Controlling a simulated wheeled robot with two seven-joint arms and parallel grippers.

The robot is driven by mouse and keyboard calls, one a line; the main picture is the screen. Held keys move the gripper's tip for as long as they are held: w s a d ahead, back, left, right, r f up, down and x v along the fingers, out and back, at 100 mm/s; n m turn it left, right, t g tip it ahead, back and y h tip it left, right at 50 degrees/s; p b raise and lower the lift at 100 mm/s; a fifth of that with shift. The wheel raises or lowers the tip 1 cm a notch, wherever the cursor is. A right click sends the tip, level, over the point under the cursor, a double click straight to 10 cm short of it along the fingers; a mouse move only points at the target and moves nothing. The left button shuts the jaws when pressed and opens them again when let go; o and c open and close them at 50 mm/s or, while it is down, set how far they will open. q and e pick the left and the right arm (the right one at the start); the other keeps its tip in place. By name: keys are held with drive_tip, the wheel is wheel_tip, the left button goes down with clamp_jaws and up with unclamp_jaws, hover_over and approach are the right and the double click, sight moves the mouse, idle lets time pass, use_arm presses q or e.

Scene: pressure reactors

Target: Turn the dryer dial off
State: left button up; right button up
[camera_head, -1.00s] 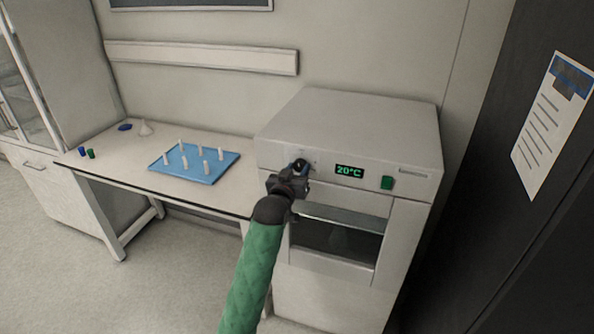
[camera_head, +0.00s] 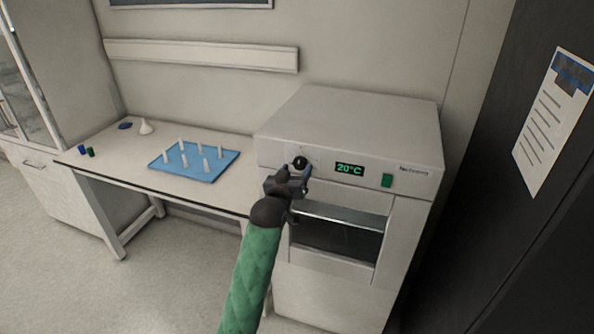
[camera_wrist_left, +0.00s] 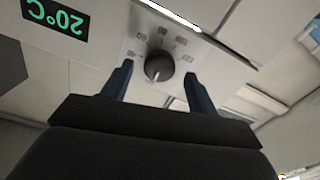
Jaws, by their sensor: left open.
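The dryer (camera_head: 360,130) is a pale box with a dark round dial (camera_head: 300,163) on the left of its front panel. A green display (camera_head: 349,169) reads 20°C, to the right of the dial. My left gripper (camera_head: 298,175) is in front of the panel, just below the dial. In the left wrist view the dial (camera_wrist_left: 159,66) has a light pointer mark and printed labels around it. There the open left gripper (camera_wrist_left: 158,80) has one blue finger on each side of the dial, with gaps between. Whether either finger touches the dial cannot be told. My right gripper is not in view.
A green switch (camera_head: 387,181) is right of the display. A bench on the left holds a blue tray (camera_head: 215,174) with several white vials. A dark cabinet (camera_head: 490,200) stands at the right.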

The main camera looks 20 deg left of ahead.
use_arm(q)
drive_tip(key=s+b, duration=0.2)
drive_tip(key=s, duration=0.4)
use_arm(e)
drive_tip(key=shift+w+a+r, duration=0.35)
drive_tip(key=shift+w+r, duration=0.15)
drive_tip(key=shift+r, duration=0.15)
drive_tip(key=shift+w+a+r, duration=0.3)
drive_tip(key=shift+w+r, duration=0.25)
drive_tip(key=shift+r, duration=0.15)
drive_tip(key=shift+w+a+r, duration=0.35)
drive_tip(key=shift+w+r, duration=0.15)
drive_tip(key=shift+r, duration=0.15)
use_arm(q)
drive_tip(key=shift+s+a, duration=0.1)
